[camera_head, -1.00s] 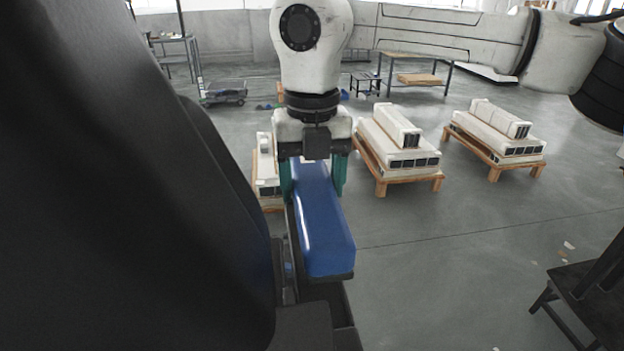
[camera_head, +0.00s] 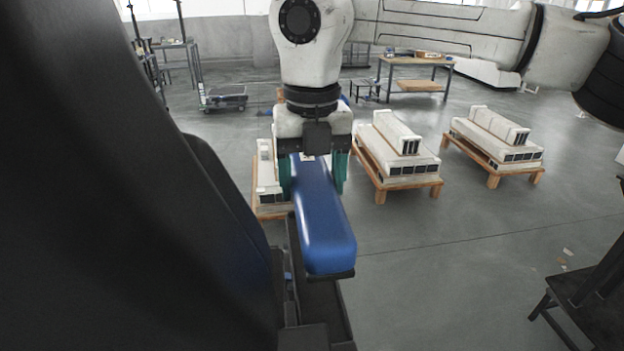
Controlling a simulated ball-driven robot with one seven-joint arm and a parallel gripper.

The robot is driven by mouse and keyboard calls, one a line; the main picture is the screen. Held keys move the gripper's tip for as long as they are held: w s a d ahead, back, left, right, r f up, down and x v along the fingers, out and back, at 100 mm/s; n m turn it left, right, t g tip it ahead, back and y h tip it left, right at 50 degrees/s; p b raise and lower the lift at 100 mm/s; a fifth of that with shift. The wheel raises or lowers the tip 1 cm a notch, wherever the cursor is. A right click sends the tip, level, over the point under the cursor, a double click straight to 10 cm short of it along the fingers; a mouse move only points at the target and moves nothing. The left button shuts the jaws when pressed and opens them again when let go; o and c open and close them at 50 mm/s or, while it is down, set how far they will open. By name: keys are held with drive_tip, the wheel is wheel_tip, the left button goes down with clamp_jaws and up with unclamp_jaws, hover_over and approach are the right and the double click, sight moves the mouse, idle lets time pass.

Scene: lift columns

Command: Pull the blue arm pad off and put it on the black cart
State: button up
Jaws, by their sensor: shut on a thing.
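The blue arm pad (camera_head: 326,230) is a long rounded block with a dark plate under its near end. It lies lengthwise away from me in the middle of the view. My gripper (camera_head: 316,185) is above its far part, with one green finger on each side, shut on the pad. The near end of the pad is free of the fingers. A black frame (camera_head: 318,310) shows below and left of the pad; I cannot tell whether they touch. A low dark cart (camera_head: 224,101) stands on the floor at the back left.
A large black seat-like body (camera_head: 130,220) fills the left side. Pallets with white blocks stand behind the gripper and to the right (camera_head: 397,160), (camera_head: 495,142). A work table (camera_head: 415,62) stands at the back. A dark chair (camera_head: 585,300) is at the lower right.

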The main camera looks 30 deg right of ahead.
sight(312, 174)
drive_tip(key=shift+r+p, duration=1)
drive_tip(key=shift+r, duration=0.75)
